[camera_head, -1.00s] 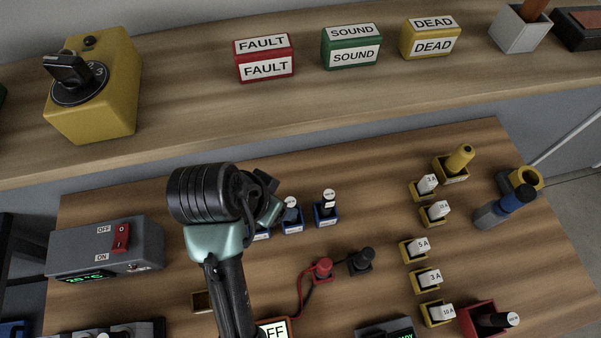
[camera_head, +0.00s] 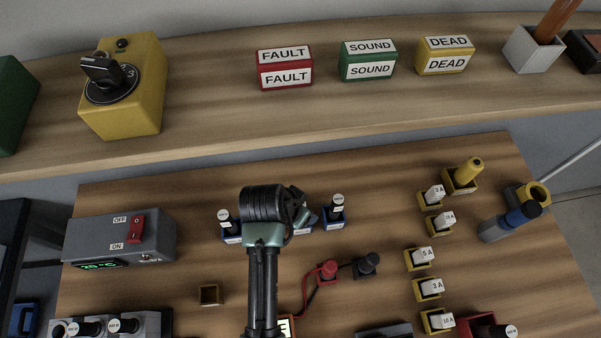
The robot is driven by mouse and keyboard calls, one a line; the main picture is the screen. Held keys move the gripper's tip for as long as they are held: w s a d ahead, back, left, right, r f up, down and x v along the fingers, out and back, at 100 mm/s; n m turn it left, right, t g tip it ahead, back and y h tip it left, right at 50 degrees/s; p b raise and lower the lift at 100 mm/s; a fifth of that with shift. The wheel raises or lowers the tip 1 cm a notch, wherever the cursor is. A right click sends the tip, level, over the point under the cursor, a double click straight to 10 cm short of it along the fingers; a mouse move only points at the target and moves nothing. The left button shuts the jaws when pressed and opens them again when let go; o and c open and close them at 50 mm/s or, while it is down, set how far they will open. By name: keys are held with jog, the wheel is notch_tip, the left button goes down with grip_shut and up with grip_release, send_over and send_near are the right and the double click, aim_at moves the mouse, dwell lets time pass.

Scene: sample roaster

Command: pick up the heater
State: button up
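Dark cylinders with white labelled tops, which look like heaters, stand upright in small blue holders in the middle of the bench. One is on the left (camera_head: 226,220) and one on the right (camera_head: 336,210). Between them, a blue holder (camera_head: 303,227) is mostly hidden by my arm. More white-ended dark cylinders (camera_head: 125,325) lie in a grey block at lower left. I cannot tell which one is the task's heater. My gripper (camera_head: 307,218) is over the middle holder, beside the right cylinder. My wrist hides its fingers and whatever may be between them.
A grey control box (camera_head: 120,238) with a red switch stands at left. Red (camera_head: 328,268) and black (camera_head: 367,263) plugs sit right of my arm. Several yellow fuse holders (camera_head: 417,260) stand farther right. The raised shelf (camera_head: 220,110) runs behind the bench. The small wooden socket (camera_head: 209,296) looks empty.

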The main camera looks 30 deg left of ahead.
jog(key=shift+f, duration=0.15)
grip_shut()
dwell(0.7)
